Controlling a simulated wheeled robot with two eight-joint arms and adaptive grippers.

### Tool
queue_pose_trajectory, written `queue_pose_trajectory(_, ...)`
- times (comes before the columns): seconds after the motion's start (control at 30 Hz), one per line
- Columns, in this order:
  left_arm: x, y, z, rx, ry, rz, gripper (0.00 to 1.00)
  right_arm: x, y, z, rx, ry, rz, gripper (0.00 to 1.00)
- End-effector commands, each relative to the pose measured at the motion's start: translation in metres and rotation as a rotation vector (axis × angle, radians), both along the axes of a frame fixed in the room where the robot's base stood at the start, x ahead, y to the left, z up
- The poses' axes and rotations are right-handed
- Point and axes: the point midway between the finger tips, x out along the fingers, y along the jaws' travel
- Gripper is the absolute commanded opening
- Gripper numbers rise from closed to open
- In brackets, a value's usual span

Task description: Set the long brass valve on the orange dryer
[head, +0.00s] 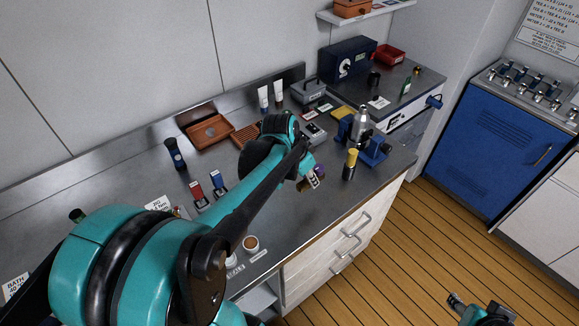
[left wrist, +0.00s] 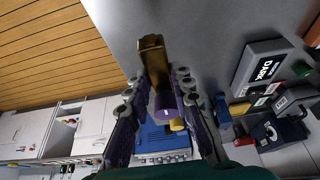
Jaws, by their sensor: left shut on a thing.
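My left gripper (head: 312,180) is shut on a brass valve with a purple knob (left wrist: 152,58). It holds the valve above the right part of the steel bench. In the head view only bits of the valve show beside the fingers. In the left wrist view the brass end points away, beyond the fingertips. An orange-brown slatted rack (head: 245,133) lies at the back of the bench, partly behind my left arm; I cannot tell if it is the dryer. My right gripper (head: 480,308) is low at the bottom right, over the floor; its jaws are unclear.
An orange-brown tray (head: 209,132) lies left of the rack. A blue-based device (head: 371,150) and a yellow-topped dark cylinder (head: 350,164) stand right of my left gripper. A blue cabinet with several valves (head: 515,125) stands far right. The bench's front middle is mostly clear.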

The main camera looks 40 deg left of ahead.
Motion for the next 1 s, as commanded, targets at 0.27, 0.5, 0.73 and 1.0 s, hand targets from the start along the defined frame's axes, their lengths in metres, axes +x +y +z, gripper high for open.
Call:
queue_pose_trajectory(0.27,0.052,0.051,0.033,0.001,0.002,0.007,0.0,0.0,0.0,0.029,0.0,0.0,0.0,0.47)
queue_pose_trajectory(0.5,0.111,0.147,0.049,0.0,0.003,0.006,0.0,0.0,0.0,0.061,0.0,0.0,0.0,0.47)
queue_pose_trajectory(0.73,0.138,0.218,0.043,0.0,0.001,0.001,0.0,0.0,0.0,0.082,0.0,0.0,0.0,0.47)
queue_pose_trajectory(1.0,0.142,0.256,0.03,-0.001,-0.002,0.001,0.0,0.0,0.0,0.086,0.0,0.0,0.0,0.47)
